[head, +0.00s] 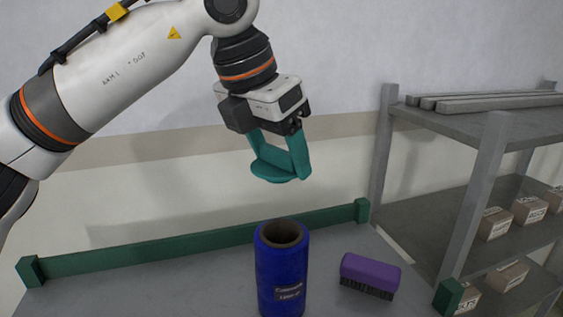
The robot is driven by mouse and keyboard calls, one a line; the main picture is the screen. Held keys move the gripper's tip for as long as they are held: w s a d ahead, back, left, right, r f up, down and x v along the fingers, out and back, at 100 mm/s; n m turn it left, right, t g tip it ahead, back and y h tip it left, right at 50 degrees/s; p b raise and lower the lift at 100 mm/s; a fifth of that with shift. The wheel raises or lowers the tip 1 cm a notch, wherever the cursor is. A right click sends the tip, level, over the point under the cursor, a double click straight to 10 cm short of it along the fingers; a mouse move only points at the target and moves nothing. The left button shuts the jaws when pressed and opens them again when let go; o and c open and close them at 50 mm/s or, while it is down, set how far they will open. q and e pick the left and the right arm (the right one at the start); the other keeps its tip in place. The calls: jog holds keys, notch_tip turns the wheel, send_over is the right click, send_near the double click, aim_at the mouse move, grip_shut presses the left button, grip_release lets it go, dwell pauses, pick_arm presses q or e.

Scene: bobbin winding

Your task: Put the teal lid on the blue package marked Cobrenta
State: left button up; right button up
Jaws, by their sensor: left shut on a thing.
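The blue package (281,265) is an upright cylinder on the table, with a dark round opening at its top. A small dark label (289,293) is on its front; its print is too small to read surely. My left gripper (282,168) has teal fingers and points down, high above the package. It is shut on the teal lid (275,174), a round disc held roughly level. The lid is in the air, apart from the package, and looks roughly above its opening. The fingers hide part of the lid. My right gripper is not in view.
A purple brush (370,271) with dark bristles lies to the right of the package. A green rail (190,244) edges the back of the grey table (150,285). A grey shelf rack (470,125) with several small boxes stands at the right. The table left of the package is clear.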

pick_arm(q)
jog(key=shift+d+r, duration=0.2)
jog(key=shift+r, duration=0.15)
jog(key=shift+s+d+f, duration=0.1)
jog(key=shift+f+b, duration=0.6)
notch_tip(320, 180, down, 6)
jog(key=b, duration=0.4)
jog(key=shift+r, duration=0.2)
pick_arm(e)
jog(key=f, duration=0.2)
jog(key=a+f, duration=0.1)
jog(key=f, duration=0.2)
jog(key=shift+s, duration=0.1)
pick_arm(q)
jog(key=shift+s, duration=0.1)
jog(key=shift+f, duration=0.15)
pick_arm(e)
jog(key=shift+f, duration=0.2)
